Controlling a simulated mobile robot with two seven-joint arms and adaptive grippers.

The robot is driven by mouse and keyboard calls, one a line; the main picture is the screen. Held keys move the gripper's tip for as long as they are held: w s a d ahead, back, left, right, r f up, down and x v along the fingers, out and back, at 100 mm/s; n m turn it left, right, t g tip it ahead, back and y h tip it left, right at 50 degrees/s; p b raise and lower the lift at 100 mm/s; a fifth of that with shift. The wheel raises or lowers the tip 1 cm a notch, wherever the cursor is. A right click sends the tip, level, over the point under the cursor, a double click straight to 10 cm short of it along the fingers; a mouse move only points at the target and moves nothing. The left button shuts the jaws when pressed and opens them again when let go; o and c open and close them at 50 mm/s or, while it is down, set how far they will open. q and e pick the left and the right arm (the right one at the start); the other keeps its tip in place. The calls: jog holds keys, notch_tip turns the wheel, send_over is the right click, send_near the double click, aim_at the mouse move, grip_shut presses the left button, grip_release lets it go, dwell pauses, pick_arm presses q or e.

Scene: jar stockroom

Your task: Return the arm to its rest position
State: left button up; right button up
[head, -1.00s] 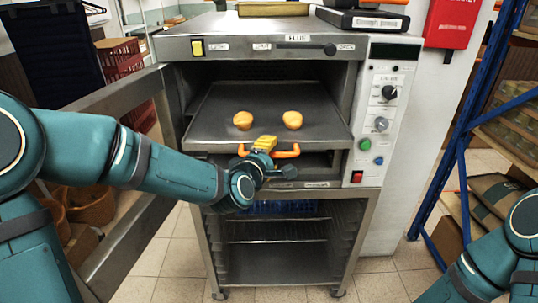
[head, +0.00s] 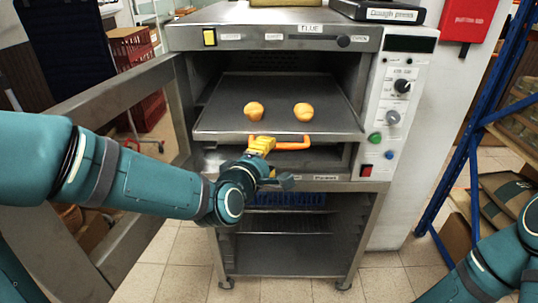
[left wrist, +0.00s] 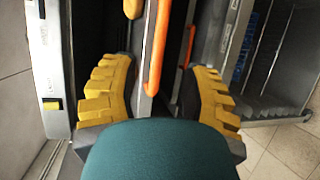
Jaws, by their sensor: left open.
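My left gripper (head: 264,152) has yellow ribbed fingers and is at the front of the oven, by the orange handle (head: 292,145) of the metal tray (head: 235,127). In the left wrist view the gripper (left wrist: 160,100) is open, with the orange handle (left wrist: 157,50) between its spread fingers. I cannot tell whether a finger touches the handle. My left arm reaches in from the left. Part of my right arm shows at the lower right; its gripper is out of view.
Two bread rolls (head: 254,110) (head: 303,112) sit on the tray, in the open oven (head: 275,58). The open oven door (head: 110,100) stands at the left, close to my left arm. A blue rack (head: 470,125) stands at the right. Tiled floor shows below.

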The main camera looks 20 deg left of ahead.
pick_arm(q)
jog(key=s+d+f+m+g+h, duration=0.1)
jog(key=f+m+g, duration=0.1)
jog(key=f, duration=0.5)
jog(key=s+d+f+m+g, duration=0.1)
jog(key=f+m+g, duration=0.15)
jog(key=f, duration=0.55)
jog(key=s+d+f+m+g+h, duration=0.1)
jog(key=s+d+f+m+g, duration=0.15)
jog(key=f, duration=0.45)
jog(key=s+d+f+m+g, duration=0.2)
jog(key=s+f+m+g, duration=0.5)
jog(key=s+f, duration=0.6)
notch_tip(320, 180, down, 4)
jog(key=shift+s+m, duration=0.3)
jog(key=shift+m, duration=0.6)
